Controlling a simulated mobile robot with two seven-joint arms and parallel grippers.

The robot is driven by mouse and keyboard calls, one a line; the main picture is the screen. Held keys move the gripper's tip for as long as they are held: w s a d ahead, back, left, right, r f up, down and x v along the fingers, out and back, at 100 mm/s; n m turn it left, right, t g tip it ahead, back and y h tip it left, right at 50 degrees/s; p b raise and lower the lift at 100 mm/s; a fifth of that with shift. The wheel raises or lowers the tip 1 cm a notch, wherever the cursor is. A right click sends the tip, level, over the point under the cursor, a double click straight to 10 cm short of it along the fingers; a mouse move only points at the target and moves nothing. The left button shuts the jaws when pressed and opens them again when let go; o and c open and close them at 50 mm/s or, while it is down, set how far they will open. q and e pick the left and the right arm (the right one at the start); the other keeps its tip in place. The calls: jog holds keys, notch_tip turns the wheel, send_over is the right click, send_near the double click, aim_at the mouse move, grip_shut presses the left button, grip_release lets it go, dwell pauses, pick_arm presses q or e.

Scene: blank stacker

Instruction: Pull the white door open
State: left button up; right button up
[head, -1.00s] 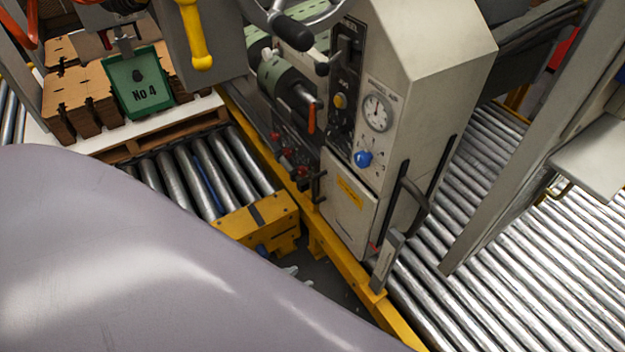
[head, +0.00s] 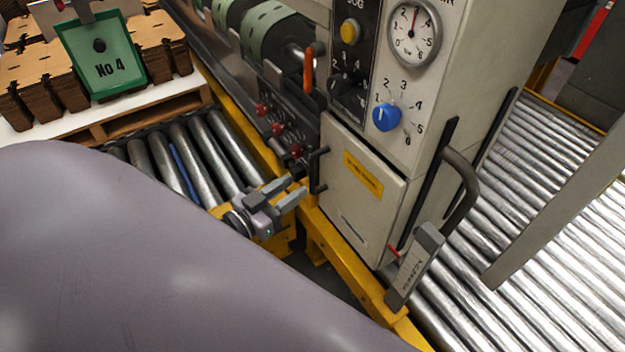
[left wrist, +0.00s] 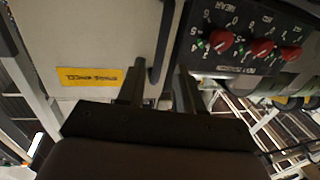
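The white door (head: 356,192) is a small cream panel with a yellow label, low on the front of the machine cabinet; it looks closed. Its black bar handle (head: 318,171) runs up its left edge. My left gripper (head: 297,190) is open and empty just left of the handle, fingers pointing at it. In the left wrist view, the handle (left wrist: 164,42) lies ahead, in line with the gap between the fingers of the gripper (left wrist: 160,88). The door (left wrist: 90,45) fills the left there. My right gripper is not in view.
Red knobs (head: 278,130) sit left of the handle. A blue dial (head: 385,117) and a gauge (head: 414,34) are above the door. A grey lever (head: 416,264) stands at its lower right. Yellow frame (head: 345,262) and rollers (head: 178,160) lie below and left.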

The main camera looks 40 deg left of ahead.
aim_at(312, 189)
pick_arm(q)
jog(key=shift+w+d+b, duration=0.2)
jog(key=shift+w, duration=0.9)
jog(key=shift+w+d+b, duration=0.2)
jog(key=shift+w+d, duration=0.05)
jog(key=shift+w, duration=0.9)
jog(key=shift+w+d+b, duration=0.2)
jog(key=shift+w, duration=0.9)
grip_shut()
